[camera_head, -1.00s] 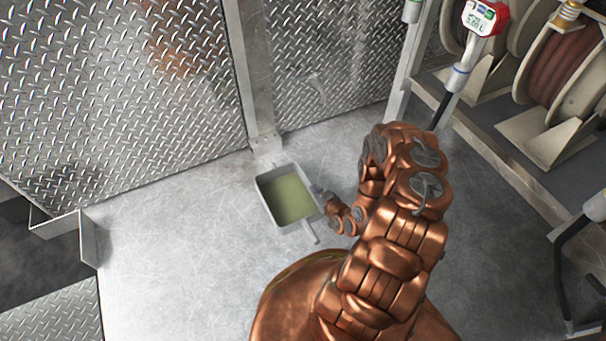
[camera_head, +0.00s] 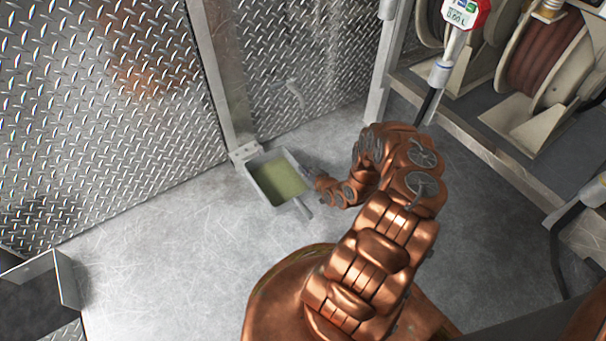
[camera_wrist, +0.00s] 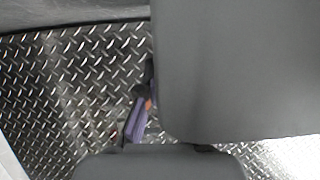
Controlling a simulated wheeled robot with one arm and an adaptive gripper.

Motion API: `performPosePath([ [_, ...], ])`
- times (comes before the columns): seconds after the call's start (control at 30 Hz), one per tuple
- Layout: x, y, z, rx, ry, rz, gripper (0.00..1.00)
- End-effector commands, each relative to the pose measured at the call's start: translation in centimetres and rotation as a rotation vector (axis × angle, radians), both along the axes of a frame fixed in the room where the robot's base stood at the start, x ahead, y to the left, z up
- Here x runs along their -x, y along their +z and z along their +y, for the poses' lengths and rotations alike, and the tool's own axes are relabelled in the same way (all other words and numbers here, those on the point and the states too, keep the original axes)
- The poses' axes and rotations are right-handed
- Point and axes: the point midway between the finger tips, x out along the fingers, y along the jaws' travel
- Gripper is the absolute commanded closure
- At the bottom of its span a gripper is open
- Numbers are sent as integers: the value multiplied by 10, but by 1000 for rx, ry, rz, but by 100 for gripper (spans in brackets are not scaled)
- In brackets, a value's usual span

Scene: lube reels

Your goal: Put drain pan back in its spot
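The drain pan (camera_head: 262,195) is a grey square tray with greenish liquid-like colour inside. In the head view it is low by the metal floor, beside the foot of the upright post, with a short handle at its lower right. My gripper (camera_head: 309,174) is at the pan's right rim and appears shut on it; the fingertips are small and partly hidden. The wrist view shows large dark grey shapes close to the lens, which I cannot identify for certain, and a small purple part (camera_wrist: 136,120) between them.
Diamond-plate walls (camera_head: 110,110) stand behind and left of the pan. A metal post (camera_head: 222,80) meets the floor by it. Hose reels (camera_head: 545,55) and a red-and-white dispensing nozzle (camera_head: 462,14) are at the upper right.

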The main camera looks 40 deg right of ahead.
Motion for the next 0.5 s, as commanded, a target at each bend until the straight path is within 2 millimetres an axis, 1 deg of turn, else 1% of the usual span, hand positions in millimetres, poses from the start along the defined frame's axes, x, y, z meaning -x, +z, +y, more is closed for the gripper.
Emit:
performPosePath([
  [0.03, 2, -13, -1, -3, -7, -1, 100],
  [0.17, 1, -30, 1, -5, -4, 1, 100],
  [0.23, 1, -32, 1, -3, -2, 2, 100],
  [0.5, 1, -31, 0, -2, -3, 2, 100],
])
